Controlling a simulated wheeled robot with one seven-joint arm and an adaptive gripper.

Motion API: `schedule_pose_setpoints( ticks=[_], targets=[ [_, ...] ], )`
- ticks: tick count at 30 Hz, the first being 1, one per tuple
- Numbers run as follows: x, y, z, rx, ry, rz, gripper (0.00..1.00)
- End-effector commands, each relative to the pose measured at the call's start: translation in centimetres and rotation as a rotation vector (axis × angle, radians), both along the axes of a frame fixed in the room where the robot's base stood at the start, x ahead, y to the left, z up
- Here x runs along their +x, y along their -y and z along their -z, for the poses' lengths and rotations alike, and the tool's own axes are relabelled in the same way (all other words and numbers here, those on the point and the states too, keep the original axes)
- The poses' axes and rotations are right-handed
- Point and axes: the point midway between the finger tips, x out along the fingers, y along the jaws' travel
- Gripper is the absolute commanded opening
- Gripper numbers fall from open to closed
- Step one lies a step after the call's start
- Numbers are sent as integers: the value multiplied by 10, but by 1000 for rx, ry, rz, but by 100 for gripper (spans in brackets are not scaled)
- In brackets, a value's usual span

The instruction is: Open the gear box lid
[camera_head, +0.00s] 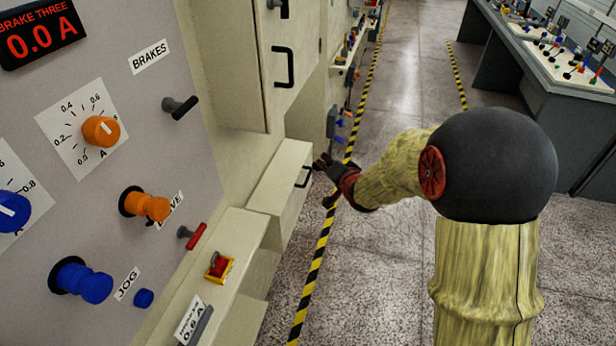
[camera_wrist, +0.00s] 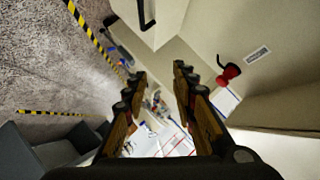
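A cream box (camera_head: 279,178) with a flat top juts out from the machine front, with a black handle (camera_head: 305,177) on its aisle-side face. No readable label marks it as the gear box, so I cannot tell for certain which panel is the lid. My gripper (camera_head: 320,164) is beside this handle, close to the box; any contact is not clear. In the wrist view my gripper's fingers (camera_wrist: 159,74) are apart with nothing held between them. A black handle (camera_wrist: 148,16) shows ahead of the fingers at the top, on a cream panel.
A tall cream cabinet door with a black handle (camera_head: 284,67) stands above the box. The control panel (camera_head: 150,80) with knobs is at left. A red knob (camera_wrist: 228,75) shows right of my fingers. The speckled aisle floor (camera_head: 408,55) is open; a grey console (camera_head: 535,95) stands across it.

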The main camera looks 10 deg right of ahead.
Motion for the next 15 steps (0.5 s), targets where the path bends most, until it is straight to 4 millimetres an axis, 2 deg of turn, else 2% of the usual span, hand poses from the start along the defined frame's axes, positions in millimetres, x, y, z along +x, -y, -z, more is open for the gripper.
schedule_pose_setpoints(
  ticks=[1, 6, 9, 15],
  targets=[
    [10, 0, 22, 61, 19, 4, 27],
    [31, -8, 74, 297, 115, -1, 27],
    [33, -13, 99, 428, 157, -10, 27],
    [29, -19, 124, 594, 204, -25, 27]
  ],
)
